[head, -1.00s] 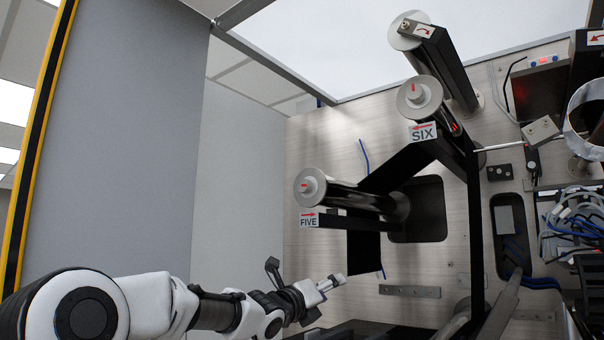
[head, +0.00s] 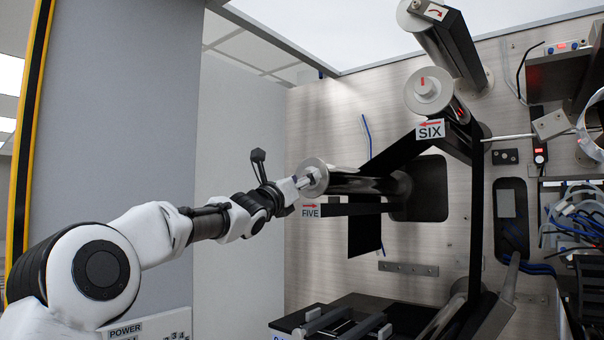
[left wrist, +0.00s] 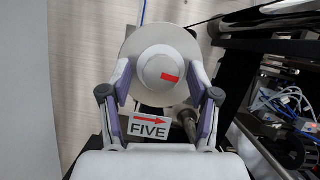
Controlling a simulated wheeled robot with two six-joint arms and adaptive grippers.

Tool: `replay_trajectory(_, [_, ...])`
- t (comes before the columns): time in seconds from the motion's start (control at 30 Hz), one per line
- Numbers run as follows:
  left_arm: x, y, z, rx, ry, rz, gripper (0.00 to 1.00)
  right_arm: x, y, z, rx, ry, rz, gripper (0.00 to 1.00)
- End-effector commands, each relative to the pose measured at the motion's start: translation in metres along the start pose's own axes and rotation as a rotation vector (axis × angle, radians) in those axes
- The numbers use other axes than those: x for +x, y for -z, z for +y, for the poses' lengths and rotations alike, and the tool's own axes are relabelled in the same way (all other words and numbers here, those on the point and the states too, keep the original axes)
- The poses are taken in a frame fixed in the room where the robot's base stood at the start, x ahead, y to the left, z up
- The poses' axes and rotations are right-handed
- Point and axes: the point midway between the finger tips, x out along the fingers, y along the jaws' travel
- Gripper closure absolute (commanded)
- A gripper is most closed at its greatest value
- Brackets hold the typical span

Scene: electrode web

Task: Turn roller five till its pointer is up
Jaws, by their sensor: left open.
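Roller five (head: 322,168) is a dark roller with a pale disc end, above its FIVE label (head: 311,210). In the left wrist view its disc (left wrist: 158,36) faces me, with a white round hub (left wrist: 152,66) in the middle. The hub's red pointer (left wrist: 169,77) points right and slightly down in that view. My left gripper (head: 303,182) is at the disc end and hides the hub in the head view. In the left wrist view the open fingers (left wrist: 160,78) stand either side of the hub, with small gaps showing. My right gripper is not in view.
Roller six (head: 428,90) is above and right, with a SIX label (head: 431,129). A dark web runs between the rollers. A black bracket (head: 350,209) lies just below roller five. Cables (head: 572,215) are at the far right. The space left of roller five is open.

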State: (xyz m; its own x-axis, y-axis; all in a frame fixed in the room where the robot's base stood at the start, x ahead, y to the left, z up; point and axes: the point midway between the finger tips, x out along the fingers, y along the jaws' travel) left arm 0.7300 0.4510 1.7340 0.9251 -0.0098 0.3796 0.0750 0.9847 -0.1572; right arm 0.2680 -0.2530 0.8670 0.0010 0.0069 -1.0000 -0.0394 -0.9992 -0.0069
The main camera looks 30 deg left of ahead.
Motion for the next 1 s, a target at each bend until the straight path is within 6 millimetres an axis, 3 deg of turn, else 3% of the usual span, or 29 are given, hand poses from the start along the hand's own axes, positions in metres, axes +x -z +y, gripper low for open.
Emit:
replay_trajectory(0.07, [-0.001, 0.001, 0.0, 0.0, 0.0, 0.0, 0.39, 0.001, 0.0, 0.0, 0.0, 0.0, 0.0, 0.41])
replay_trajectory(0.23, [-0.001, 0.001, 0.0, 0.0, 0.0, 0.001, 0.95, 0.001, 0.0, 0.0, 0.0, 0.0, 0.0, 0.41])
replay_trajectory(0.27, [-0.001, 0.001, 0.0, 0.0, 0.0, 0.001, 0.99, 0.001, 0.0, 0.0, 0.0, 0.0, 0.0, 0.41])
replay_trajectory(0.63, [-0.001, 0.002, 0.0, -0.025, -0.01, 0.001, 0.99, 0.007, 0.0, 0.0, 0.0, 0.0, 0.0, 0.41])
replay_trajectory(1.0, [-0.002, 0.004, -0.002, -0.212, -0.086, -0.001, 0.99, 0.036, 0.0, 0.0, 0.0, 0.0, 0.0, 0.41])
